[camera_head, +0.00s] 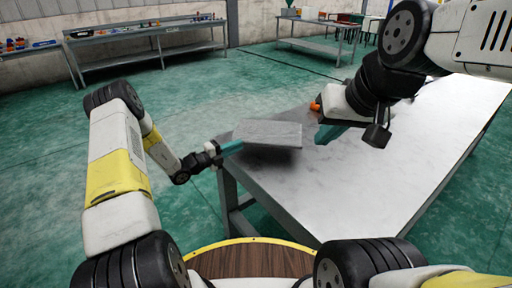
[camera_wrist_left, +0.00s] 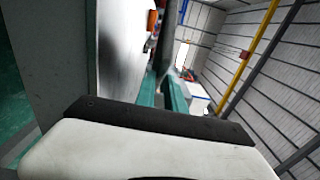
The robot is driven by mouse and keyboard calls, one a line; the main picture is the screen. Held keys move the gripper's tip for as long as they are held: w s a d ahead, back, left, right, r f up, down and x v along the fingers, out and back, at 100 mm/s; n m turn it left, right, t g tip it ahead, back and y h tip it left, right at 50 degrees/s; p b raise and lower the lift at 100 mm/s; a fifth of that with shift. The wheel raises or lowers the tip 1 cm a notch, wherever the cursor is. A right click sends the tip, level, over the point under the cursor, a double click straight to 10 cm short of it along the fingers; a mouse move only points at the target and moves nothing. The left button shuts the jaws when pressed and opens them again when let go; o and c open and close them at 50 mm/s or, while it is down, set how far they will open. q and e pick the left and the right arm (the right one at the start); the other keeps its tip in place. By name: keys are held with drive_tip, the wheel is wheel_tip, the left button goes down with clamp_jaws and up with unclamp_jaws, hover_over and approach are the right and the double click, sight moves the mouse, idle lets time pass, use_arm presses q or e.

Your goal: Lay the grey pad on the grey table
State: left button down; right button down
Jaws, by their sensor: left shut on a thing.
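The grey pad (camera_head: 268,134) is a flat slab held roughly level at the near left end of the grey table (camera_head: 385,165). A dark shadow shows on the tabletop below its front edge, and the pad looks slightly raised. My left gripper (camera_head: 231,148) is shut on the pad's left edge, with its teal fingers beside the table's end. Its fingers also show in the left wrist view (camera_wrist_left: 163,92), where the pad is hard to make out. My right gripper (camera_head: 328,133) is low over the tabletop, right of the pad and apart from it; its finger opening cannot be made out.
A small orange thing (camera_head: 315,106) shows at the table's far edge, beside my right gripper. The tabletop is bare toward the front and right. Workbenches with small items (camera_head: 145,30) stand far back against the wall. Green floor surrounds the table.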

use_arm(q)
hover_over(253, 164)
drive_tip(key=shift+s+f, duration=0.15)
drive_tip(key=shift+f, duration=1.9)
